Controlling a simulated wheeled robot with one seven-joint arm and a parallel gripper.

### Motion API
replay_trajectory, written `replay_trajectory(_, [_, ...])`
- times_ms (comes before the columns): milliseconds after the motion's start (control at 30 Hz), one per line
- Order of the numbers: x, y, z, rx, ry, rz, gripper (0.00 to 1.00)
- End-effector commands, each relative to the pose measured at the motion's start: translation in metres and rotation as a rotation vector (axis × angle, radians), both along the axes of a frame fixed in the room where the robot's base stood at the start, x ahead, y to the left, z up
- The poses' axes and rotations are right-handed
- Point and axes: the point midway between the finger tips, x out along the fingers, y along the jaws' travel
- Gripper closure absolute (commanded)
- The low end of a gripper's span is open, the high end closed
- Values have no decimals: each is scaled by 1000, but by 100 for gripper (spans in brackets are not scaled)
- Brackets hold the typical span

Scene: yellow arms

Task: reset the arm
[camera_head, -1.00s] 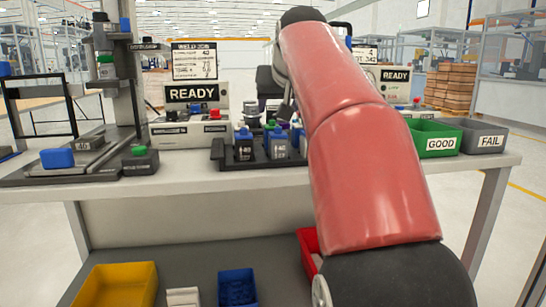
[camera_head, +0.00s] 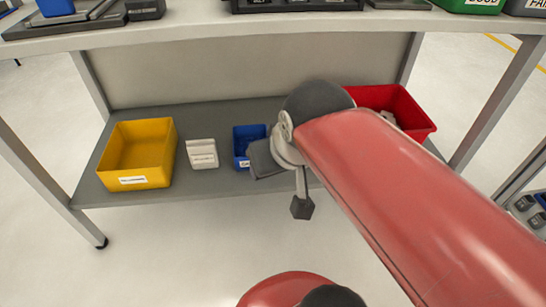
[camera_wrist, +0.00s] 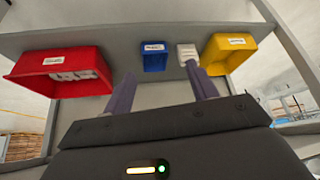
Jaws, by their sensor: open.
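My arm reaches from the lower right of the head view toward the lower shelf, with its wrist in front of the shelf's front edge. My gripper is mostly hidden behind the wrist in the head view. In the wrist view my gripper (camera_wrist: 160,95) shows two fingers standing well apart with nothing between them. It is open and empty. The fingers point toward the lower shelf and its bins, apart from them as far as I can tell.
The lower shelf (camera_head: 225,190) holds a yellow bin (camera_head: 138,153), a white block (camera_head: 202,154), a blue bin (camera_head: 243,148) and a red bin (camera_head: 415,115) with pale items inside. The workbench top (camera_head: 200,30) overhangs it. Table legs stand at both sides. The floor in front is clear.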

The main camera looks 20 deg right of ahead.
Motion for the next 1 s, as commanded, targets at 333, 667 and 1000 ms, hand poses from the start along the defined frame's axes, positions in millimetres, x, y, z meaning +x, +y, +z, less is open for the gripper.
replay_trajectory(333, [-23,5,-32,-9,33,18,42])
replay_trajectory(667, [-23,5,-8,-9,33,18,42])
replay_trajectory(1000, [-23,5,-12,-9,33,17,42])
